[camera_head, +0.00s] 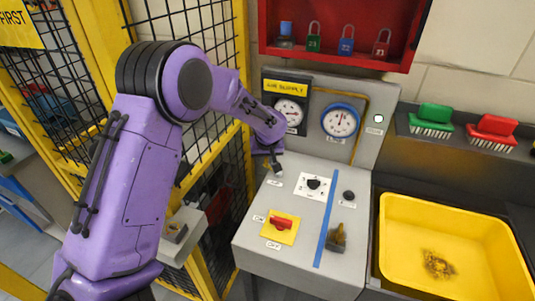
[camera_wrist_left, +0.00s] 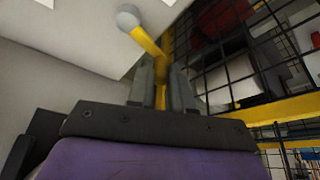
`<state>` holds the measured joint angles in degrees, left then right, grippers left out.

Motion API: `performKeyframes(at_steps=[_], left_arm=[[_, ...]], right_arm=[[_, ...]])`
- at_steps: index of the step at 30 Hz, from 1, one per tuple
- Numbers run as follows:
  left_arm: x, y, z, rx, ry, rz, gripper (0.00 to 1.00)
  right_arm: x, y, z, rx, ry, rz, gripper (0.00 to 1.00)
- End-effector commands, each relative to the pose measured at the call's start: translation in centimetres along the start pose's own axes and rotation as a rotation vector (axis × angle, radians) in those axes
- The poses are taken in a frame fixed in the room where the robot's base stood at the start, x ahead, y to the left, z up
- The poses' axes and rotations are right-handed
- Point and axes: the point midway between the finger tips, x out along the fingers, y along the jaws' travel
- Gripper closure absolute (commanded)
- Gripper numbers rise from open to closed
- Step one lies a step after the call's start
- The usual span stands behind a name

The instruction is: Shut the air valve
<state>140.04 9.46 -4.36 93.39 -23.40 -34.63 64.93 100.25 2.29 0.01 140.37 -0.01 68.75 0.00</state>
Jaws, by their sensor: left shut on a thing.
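My left gripper (camera_head: 270,158) is at the left end of the grey control panel, below the black board with the gauge. In the left wrist view the gripper (camera_wrist_left: 163,88) is shut on a yellow lever (camera_wrist_left: 149,44), the likely air valve handle, which has a pale round end (camera_wrist_left: 128,17). The lever sticks out past the fingertips. In the head view the arm and gripper hide most of the lever and its mount. My right gripper is not in view.
A pressure gauge (camera_head: 289,113) and a blue-rimmed gauge (camera_head: 340,120) are on the upright panel. A red switch (camera_head: 281,223) on a yellow plate and a black knob (camera_head: 314,183) are on the sloped top. A yellow mesh fence (camera_head: 213,130) stands close left. A yellow tub (camera_head: 455,215) is right.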

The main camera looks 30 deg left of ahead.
Motion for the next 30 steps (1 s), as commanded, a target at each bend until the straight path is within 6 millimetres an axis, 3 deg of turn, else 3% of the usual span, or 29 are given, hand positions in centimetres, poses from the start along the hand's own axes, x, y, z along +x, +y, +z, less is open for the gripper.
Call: performKeyframes(at_steps=[1, 6, 19, 20, 21, 30], left_arm=[[-0.7, -0.3, 0.1, -0.043, 0.0, -0.034, 1.0], [-0.9, -0.8, 0.9, -0.227, 0.0, -0.105, 1.0], [-0.5, -1.0, 1.4, -0.309, -0.002, -0.131, 1.0], [-0.5, -1.0, 1.4, -0.309, -0.002, -0.131, 0.71], [-0.5, -1.0, 1.4, -0.309, -0.002, -0.131, 0.58], [-0.6, -0.9, 1.4, -0.307, 0.0, -0.129, 0.55]], right_arm=[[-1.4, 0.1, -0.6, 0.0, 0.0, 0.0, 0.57], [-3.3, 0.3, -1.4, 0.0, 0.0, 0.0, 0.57], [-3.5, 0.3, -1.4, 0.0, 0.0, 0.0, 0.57], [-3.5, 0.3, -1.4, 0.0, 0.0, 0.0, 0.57], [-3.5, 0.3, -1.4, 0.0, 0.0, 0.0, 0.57], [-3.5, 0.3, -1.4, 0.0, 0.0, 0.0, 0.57]])
